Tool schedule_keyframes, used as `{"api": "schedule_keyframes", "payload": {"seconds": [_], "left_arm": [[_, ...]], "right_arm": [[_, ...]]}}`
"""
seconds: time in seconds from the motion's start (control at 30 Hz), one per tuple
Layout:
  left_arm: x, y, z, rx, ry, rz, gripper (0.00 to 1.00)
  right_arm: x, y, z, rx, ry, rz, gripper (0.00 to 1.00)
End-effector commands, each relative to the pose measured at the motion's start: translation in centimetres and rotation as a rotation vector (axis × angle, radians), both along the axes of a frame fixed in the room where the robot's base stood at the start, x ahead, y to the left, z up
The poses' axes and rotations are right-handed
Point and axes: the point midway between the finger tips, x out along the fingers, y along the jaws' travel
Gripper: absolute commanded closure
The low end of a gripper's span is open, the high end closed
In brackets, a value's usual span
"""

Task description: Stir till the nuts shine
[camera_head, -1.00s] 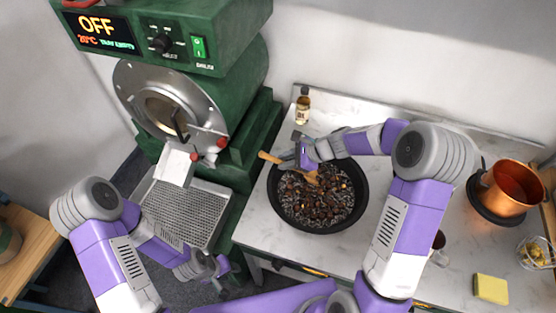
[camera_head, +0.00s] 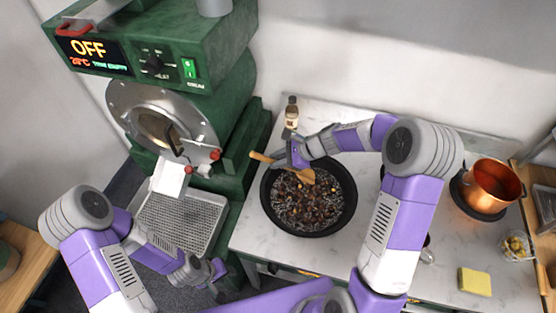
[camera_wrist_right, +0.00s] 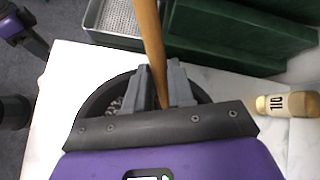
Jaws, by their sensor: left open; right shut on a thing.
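A black pan (camera_head: 349,205) full of dark nuts (camera_head: 305,205) among small pale and dark bits sits on the white counter. My right gripper (camera_head: 291,163) is over the pan's far left rim, shut on a wooden spoon (camera_head: 262,157). The spoon's head (camera_head: 304,175) is down at the nuts near the far side. In the right wrist view the spoon handle (camera_wrist_right: 152,45) rises between the fingers (camera_wrist_right: 160,88), which hide much of the pan (camera_wrist_right: 97,103). My left gripper (camera_head: 217,275) is open and empty, low by the grated tray, away from the pan.
An oil bottle (camera_head: 291,113) stands behind the pan. A copper pot (camera_head: 490,188), a jar of yellowish pieces (camera_head: 516,246) and a yellow sponge (camera_head: 474,281) are at the right. The green roaster (camera_head: 240,100), its display reading OFF, and its grated tray (camera_head: 180,220) are left.

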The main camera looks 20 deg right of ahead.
Motion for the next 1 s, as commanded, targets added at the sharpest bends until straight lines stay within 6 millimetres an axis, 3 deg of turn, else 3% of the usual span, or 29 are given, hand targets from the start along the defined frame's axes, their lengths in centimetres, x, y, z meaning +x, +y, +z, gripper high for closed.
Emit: {"api": "schedule_keyframes", "payload": {"seconds": [0.03, 0.6, 1.0], "left_arm": [[0.0, 0.0, 0.9, 0.0, 0.0, 0.0, 0.57], [0.0, 0.0, 5.7, 0.0, 0.0, 0.0, 0.57], [0.0, 0.0, 5.8, 0.0, 0.0, 0.0, 0.57]], "right_arm": [[0.0, 0.0, 1.0, 0.0, -0.001, 0.0, 1.0], [0.0, 0.0, 6.6, 0.001, -0.001, 0.001, 1.0], [0.0, 0.0, 6.7, 0.0, 0.0, 0.0, 1.0]]}}
